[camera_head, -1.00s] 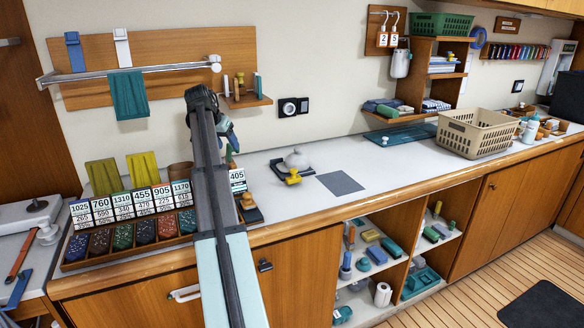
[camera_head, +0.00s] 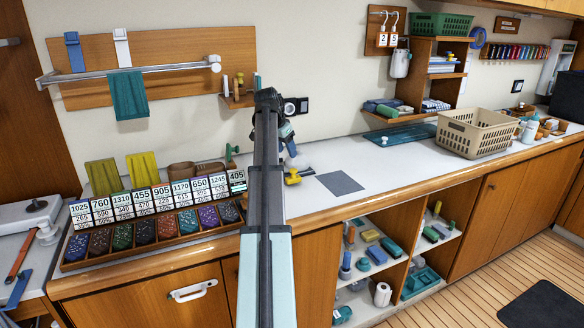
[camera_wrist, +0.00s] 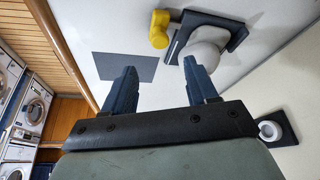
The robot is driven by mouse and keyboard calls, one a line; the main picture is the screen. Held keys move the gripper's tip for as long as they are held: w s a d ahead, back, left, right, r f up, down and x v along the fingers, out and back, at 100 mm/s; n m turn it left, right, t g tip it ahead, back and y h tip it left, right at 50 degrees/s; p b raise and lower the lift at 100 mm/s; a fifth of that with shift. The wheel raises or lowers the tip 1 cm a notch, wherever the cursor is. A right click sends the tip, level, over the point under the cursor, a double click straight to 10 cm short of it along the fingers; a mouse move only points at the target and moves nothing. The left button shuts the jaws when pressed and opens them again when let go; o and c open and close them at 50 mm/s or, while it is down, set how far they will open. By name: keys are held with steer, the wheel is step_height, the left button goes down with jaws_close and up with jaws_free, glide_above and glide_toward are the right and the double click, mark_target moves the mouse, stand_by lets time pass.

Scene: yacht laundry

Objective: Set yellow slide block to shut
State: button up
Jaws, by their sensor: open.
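The yellow slide block (camera_head: 292,178) sits at the front of a small dark base on the white counter. In the wrist view the yellow block (camera_wrist: 159,28) shows beside the grey-white dome (camera_wrist: 205,47) and the dark base plate (camera_wrist: 234,37). My gripper (camera_wrist: 160,85) is open, with nothing between its two blue fingers. In the wrist view the block lies beyond the fingertips, apart from them. In the head view my arm and gripper cover most of the dome and base. How far the block is slid is hard to tell.
A flat grey mat (camera_head: 339,183) lies on the counter right of the block. A sorting tray with numbered cards (camera_head: 152,201) fills the counter's left. A beige basket (camera_head: 477,133) stands at the right. A round wall fitting (camera_wrist: 269,131) is near my gripper's right in the wrist view.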

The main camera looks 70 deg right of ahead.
mark_target(293, 170)
steer(key=x, duration=0.9)
jaws_close()
stand_by(0.4)
